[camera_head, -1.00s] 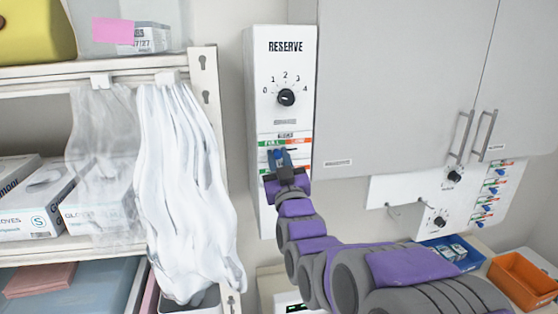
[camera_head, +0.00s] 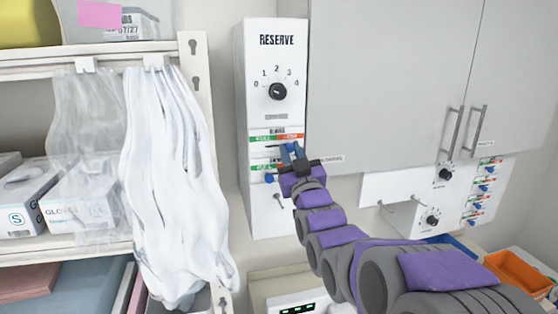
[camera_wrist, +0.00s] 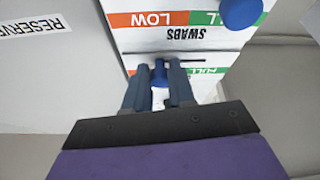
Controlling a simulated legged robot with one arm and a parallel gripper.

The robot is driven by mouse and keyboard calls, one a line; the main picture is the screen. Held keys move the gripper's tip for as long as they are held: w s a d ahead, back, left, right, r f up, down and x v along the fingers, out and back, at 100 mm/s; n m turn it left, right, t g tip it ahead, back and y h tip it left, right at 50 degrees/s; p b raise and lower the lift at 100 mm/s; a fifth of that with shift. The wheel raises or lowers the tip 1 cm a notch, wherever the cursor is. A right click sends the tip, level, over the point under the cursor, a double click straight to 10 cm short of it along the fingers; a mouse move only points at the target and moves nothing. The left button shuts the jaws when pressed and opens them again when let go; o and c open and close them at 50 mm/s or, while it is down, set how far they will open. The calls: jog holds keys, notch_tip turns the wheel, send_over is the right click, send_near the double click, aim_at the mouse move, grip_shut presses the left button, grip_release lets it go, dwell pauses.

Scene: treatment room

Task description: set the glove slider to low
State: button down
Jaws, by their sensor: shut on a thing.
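The white RESERVE panel (camera_head: 246,205) hangs on the wall with stacked slider rows under green FULL and orange-red LOW labels. My gripper (camera_head: 293,150) is at the upper row, whose blurred name looks like GLOVES. Its fingers (camera_wrist: 160,85) are shut around a blue slider knob (camera_wrist: 159,72). The row below reads SWABS (camera_wrist: 188,33), upside down in the wrist view. Its blue knob (camera_head: 269,178) stands at the left, green end, and also shows in the wrist view (camera_wrist: 240,12).
A black dial (camera_head: 277,91) marked 0 to 4 sits above the sliders. A grey cabinet (camera_head: 385,80) adjoins on the right. A second panel with small blue knobs (camera_head: 485,186) is farther right.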

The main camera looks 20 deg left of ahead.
jog(key=shift+w+f, duration=0.1)
jog(key=shift+f, duration=0.2)
jog(key=c, duration=1.3)
grip_release()
jog(key=shift+d, duration=0.15)
jog(key=o, duration=0.3)
jog(key=shift+d+r, duration=0.25)
jog(key=shift+d, duration=0.1)
jog(key=shift+o, duration=0.2)
jog(key=shift+a, duration=0.1)
jog(key=shift+s+f, duration=0.3)
jog(key=shift+s, duration=0.25)
jog(key=b+v, duration=0.6)
jog(key=v, duration=1)
jog(key=shift+d+b, duration=0.4)
